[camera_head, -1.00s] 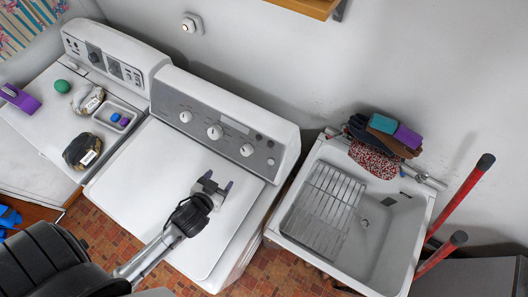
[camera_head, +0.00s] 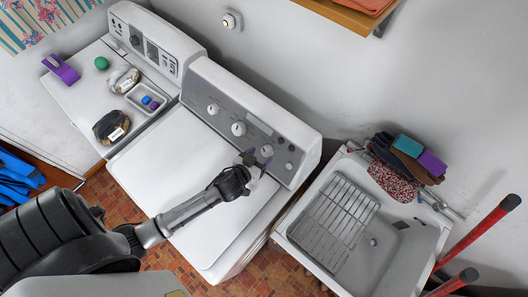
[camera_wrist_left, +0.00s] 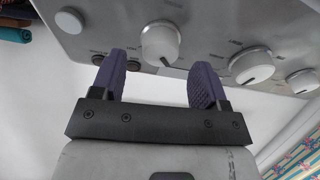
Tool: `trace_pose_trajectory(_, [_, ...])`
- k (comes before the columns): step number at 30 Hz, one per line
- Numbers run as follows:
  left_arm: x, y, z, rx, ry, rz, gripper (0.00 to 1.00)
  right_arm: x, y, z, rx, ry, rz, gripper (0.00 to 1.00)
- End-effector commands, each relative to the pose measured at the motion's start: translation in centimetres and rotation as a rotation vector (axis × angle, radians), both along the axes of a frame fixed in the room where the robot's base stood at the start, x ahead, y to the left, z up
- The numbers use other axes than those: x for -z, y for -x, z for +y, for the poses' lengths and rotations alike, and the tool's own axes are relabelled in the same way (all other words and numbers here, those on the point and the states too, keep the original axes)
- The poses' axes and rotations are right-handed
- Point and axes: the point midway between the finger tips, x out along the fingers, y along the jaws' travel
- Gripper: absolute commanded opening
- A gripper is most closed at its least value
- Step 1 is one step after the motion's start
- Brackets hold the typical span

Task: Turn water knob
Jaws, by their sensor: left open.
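Three white round knobs sit on the grey control panel of the white washer. The left knob (camera_head: 213,108) and middle knob (camera_head: 238,128) show clear in the head view. The right knob is mostly hidden there by my left gripper (camera_head: 258,153). In the left wrist view, the right knob (camera_wrist_left: 160,42) lies ahead, between the two purple fingers of my left gripper (camera_wrist_left: 155,72). The fingers are spread, with a gap to the knob on both sides. The other two knobs (camera_wrist_left: 250,65) are to the right. Labels are too small to tell which is the water knob.
A small round button (camera_head: 290,165) is at the panel's right end. A sink (camera_head: 372,243) with a wire rack stands right of the washer, with gloves and sponges (camera_head: 408,146) behind it. Left is another white machine (camera_head: 88,112) carrying small items. The washer lid (camera_head: 180,165) is clear.

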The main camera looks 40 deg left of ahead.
Motion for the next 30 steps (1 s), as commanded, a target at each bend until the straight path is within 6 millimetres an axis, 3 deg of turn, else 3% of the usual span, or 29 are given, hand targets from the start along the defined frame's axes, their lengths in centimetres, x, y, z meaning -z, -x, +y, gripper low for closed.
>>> trace_pose_trajectory(9, [1.0, -2.5, 0.3, -0.001, -0.001, 0.000, 0.68, -0.2, 0.0, 0.1, 0.003, -0.004, 0.001, 0.43])
trace_pose_trajectory(20, [1.1, -2.7, 0.3, 0.000, -0.001, 0.000, 0.68, -0.2, 0.0, 0.2, 0.003, -0.005, 0.001, 0.43])
trace_pose_trajectory(30, [1.1, -2.7, 0.3, -0.001, -0.001, 0.000, 0.37, -0.2, 0.0, 0.1, 0.002, -0.004, 0.001, 0.43])
